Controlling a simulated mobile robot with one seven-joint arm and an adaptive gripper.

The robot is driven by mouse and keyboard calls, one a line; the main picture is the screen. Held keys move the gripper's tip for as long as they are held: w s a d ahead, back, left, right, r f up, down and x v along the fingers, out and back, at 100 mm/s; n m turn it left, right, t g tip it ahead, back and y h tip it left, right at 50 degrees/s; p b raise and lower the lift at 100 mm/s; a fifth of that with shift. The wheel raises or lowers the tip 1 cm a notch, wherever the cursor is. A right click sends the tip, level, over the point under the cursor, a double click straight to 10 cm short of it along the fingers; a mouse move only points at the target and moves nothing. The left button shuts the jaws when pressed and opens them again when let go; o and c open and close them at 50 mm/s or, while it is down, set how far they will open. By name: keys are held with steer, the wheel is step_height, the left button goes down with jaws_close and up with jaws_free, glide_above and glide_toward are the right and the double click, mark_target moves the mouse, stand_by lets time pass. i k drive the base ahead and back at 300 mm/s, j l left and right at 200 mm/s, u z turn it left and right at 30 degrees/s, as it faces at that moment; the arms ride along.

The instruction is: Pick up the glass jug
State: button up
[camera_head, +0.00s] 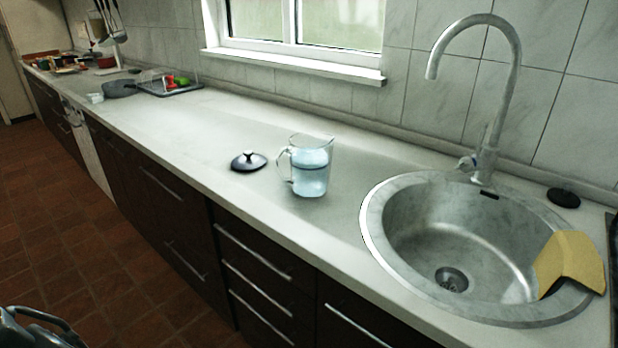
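The glass jug (311,168) stands upright on the light countertop, left of the sink. It is clear, holds pale blue liquid, and its handle points left. A dark grey piece that looks like part of my gripper (40,328) shows at the bottom left corner, cut off by the picture edge. It is low over the floor, well away from the jug. Its fingertips cannot be made out, so its opening is unclear.
A dark lid with a light knob (249,161) lies just left of the jug. The round sink (377,222) with a tall faucet (508,80) is at right, a yellow cloth (570,262) on its rim. A pan (120,89) and tray (172,90) stand far left. The counter between is clear.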

mark_target(310, 153)
steer(key=i+j+z, duration=0.2)
steer(key=j+z, duration=0.25)
steer(key=j, duration=0.15)
steer(key=i+j+z, duration=0.15)
steer(key=j+z, duration=0.25)
steer(key=j, duration=0.25)
steer(key=j+z, duration=0.45)
steer(key=j, duration=0.2)
steer(key=k+j+z, duration=0.2)
steer(key=j+z, duration=0.15)
steer(key=k+j+z, duration=0.25)
steer(key=z, duration=0.15)
steer(key=k+j+z, duration=0.2)
steer(key=z, duration=0.15)
steer(key=k, duration=0.1)
